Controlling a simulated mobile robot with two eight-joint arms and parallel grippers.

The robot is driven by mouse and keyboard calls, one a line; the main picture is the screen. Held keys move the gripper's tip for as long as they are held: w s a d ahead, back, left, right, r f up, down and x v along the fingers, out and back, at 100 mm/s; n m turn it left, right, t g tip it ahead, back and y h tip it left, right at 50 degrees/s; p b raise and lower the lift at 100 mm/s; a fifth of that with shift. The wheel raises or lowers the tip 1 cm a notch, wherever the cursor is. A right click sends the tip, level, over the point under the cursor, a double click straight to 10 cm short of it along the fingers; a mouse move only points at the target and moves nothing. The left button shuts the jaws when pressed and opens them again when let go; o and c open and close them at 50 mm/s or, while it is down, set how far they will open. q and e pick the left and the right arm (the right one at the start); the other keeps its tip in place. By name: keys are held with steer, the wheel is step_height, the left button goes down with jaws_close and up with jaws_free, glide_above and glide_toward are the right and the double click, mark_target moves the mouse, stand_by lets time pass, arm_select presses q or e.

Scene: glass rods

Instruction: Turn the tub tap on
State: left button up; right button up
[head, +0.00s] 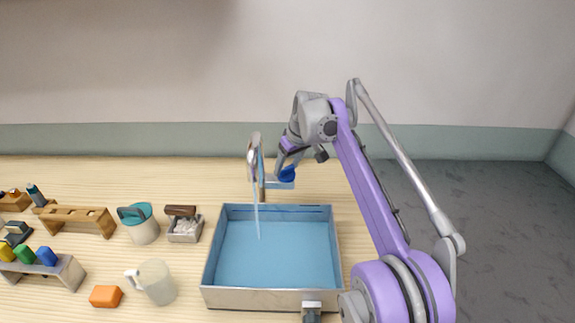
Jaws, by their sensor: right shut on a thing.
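The tub (211,250) is a square metal basin with a blue inside, at the middle of the table. The tap (253,145) stands behind it with a curved silver spout. A thin light-blue stream (257,210) runs from the spout down into the tub. A blue tap handle (287,174) is to the right of the spout. My right gripper (284,168) is shut on the blue handle, and partly hides it. My left gripper is not in view.
Left of the tub are a white mug (157,282), an orange block (105,296), a teal-lidded pot (145,231), a small box with a brown-handled brush (184,229) and wooden racks (75,219). A small fitting (311,306) sits at the tub's front edge.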

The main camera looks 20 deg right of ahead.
steer(key=shift+r+n+p, duration=0.2)
steer(key=shift+n+p, duration=0.5)
steer(key=shift+p, duration=0.05)
steer(key=n+y+p, duration=0.1)
steer(key=n+p, duration=0.1)
steer(key=n, duration=0.1)
steer(key=n+g+y+p, duration=0.1)
steer(key=n+p, duration=0.1)
steer(key=shift+w+d+r+n+p, duration=0.1)
steer(key=shift+w+d+n+p, duration=0.1)
steer(key=shift+n+p, duration=0.2)
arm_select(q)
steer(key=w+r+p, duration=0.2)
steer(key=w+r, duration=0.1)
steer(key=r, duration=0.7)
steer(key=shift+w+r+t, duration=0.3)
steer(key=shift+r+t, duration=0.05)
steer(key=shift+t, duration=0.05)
arm_select(e)
steer(key=shift+f+n+g+y, duration=0.2)
steer(key=shift+n+g+y, duration=0.45)
steer(key=shift+n, duration=0.95)
steer(key=o, duration=1.4)
